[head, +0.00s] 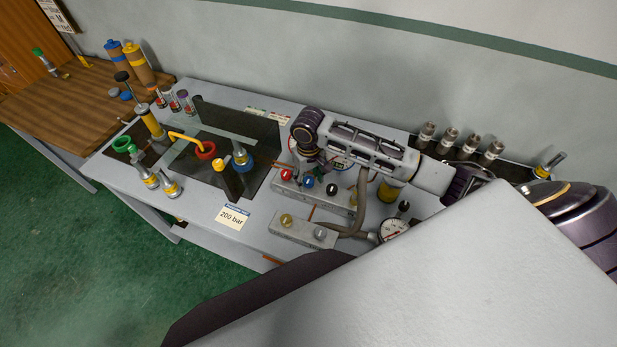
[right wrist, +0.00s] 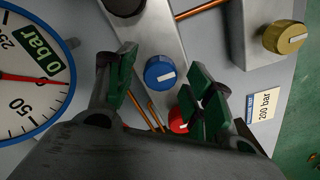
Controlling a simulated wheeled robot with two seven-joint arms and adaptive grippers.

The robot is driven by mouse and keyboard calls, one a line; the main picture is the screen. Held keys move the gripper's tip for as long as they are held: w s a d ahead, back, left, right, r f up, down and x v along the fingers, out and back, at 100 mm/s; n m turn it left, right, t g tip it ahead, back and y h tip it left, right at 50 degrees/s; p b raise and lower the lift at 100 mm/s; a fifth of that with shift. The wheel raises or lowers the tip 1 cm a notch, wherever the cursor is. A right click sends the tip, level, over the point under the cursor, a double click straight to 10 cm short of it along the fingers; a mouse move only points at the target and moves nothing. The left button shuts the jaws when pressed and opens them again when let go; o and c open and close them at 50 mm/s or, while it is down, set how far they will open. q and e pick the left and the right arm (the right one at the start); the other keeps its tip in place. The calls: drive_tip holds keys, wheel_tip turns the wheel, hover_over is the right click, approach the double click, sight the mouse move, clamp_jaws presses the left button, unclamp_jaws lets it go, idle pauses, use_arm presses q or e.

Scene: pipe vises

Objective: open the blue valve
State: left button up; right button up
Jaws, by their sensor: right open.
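The blue valve (right wrist: 160,72) is a round blue knob with a white mark on its face, on a grey metal block. In the right wrist view it lies between the two green-padded fingers of my right gripper (right wrist: 162,64), which are apart and empty. It also shows in the head view (head: 308,181), just below my right gripper (head: 306,158). A red knob (right wrist: 178,120) sits beside it, partly hidden by a finger. I cannot tell the exact height of the fingertips above the knob. My left gripper is not in view.
A black knob (head: 332,189) is on the same block. A white gauge (right wrist: 30,80) reading 0 bar stands close to one finger. A yellow knob (right wrist: 285,37) is on a separate block. A 200 bar card (head: 232,217) lies on the grey bench (head: 200,205).

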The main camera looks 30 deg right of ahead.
drive_tip(key=shift+f, duration=0.1)
drive_tip(key=shift+c, duration=0.3)
drive_tip(key=c, duration=1)
drive_tip(key=shift+o, duration=0.2)
